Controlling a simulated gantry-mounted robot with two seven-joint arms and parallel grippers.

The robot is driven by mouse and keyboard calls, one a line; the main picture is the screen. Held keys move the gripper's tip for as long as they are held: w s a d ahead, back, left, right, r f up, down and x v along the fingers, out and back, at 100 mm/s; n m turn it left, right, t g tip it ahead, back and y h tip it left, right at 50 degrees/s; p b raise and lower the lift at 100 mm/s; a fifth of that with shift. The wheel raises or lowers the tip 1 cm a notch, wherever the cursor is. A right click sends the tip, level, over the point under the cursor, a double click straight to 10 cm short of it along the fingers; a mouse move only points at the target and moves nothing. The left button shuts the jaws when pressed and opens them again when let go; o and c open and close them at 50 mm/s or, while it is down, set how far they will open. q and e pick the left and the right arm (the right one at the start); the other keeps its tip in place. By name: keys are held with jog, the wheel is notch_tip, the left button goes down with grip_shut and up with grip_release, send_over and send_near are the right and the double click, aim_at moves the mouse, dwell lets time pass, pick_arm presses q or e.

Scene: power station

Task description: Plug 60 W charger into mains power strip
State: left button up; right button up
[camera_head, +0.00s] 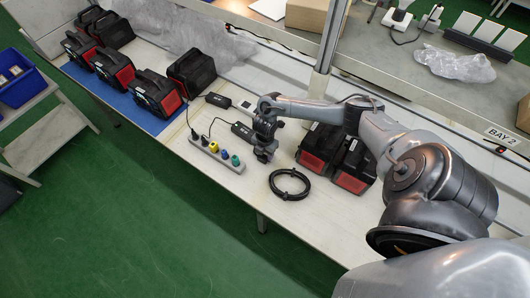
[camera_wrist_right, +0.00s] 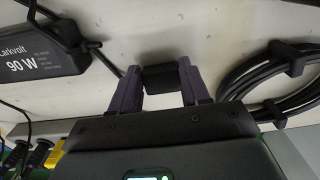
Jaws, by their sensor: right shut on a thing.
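The grey power strip (camera_head: 229,165) lies near the front edge of the bench in the head view, with black, yellow, blue and teal plugs along it. My right gripper (camera_head: 264,153) is just right of it. In the right wrist view my right gripper (camera_wrist_right: 160,84) is shut on a small black block (camera_wrist_right: 162,77) above the white bench; I cannot tell which charger it belongs to. A black charger brick marked 90 W (camera_wrist_right: 45,50) lies to the left there. Another black brick (camera_head: 217,100) lies farther back; its label is unreadable. No 60 W label is legible. My left gripper is out of view.
A coiled black cable (camera_head: 289,185) lies right of the strip. Red-and-black units (camera_head: 355,168) stand behind my right arm, and several more (camera_head: 155,93) are on the blue mat at left. A shelf (camera_head: 400,60) rises at the back. The bench in front of the coil is clear.

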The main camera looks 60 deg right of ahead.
jog(key=o, duration=1.1)
jog(key=shift+c, duration=0.2)
jog(key=shift+r, duration=0.1)
